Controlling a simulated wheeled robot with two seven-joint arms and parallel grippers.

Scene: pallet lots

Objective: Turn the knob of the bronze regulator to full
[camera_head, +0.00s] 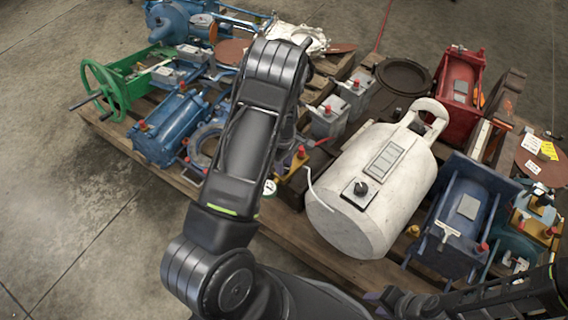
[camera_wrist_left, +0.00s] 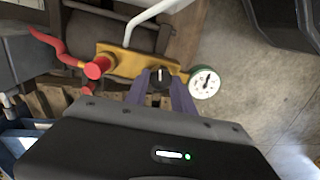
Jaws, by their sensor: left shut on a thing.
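The bronze regulator (camera_wrist_left: 122,60) is a yellow-gold block in the left wrist view, with a red cap on its left and a green-rimmed white gauge (camera_wrist_left: 204,83) on its right. Its small black knob (camera_wrist_left: 160,74) has a pale pointer mark directed up the picture. My left gripper (camera_wrist_left: 161,84) is shut on this knob, one purple finger on each side. In the head view, my arm covers most of that gripper; part of the regulator (camera_head: 292,163) and its gauge (camera_head: 269,187) show beside the arm. My right gripper (camera_head: 398,301) is low at the right, its jaws unclear.
The wooden pallet (camera_head: 300,232) is crowded. A big white cylinder (camera_head: 345,222) with its own black dial stands right of the regulator. Blue units, a green handwheel (camera_head: 105,92) and a red housing (camera_head: 460,92) surround it. Open concrete floor lies left.

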